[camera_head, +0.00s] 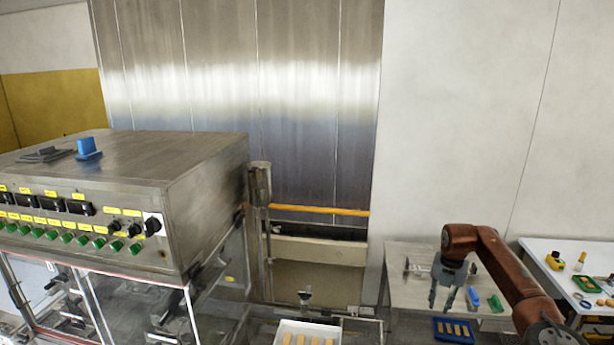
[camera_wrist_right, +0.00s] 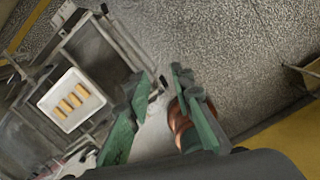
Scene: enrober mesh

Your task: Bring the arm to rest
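My right arm comes in from the lower right in the head view. Its gripper (camera_head: 442,300) hangs fingers down in front of the steel side table (camera_head: 408,290). In the right wrist view the two green-grey fingers (camera_wrist_right: 160,84) stand apart with nothing held between them. The gripper touches nothing that I can see. My left arm and gripper are not in view.
The steel machine with its control panel (camera_head: 210,155) fills the left. A white tray (camera_head: 281,326) of bars sits low in the middle. A blue tray (camera_head: 437,336) of bars lies below my gripper. A white table (camera_head: 541,246) with tools stands at right.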

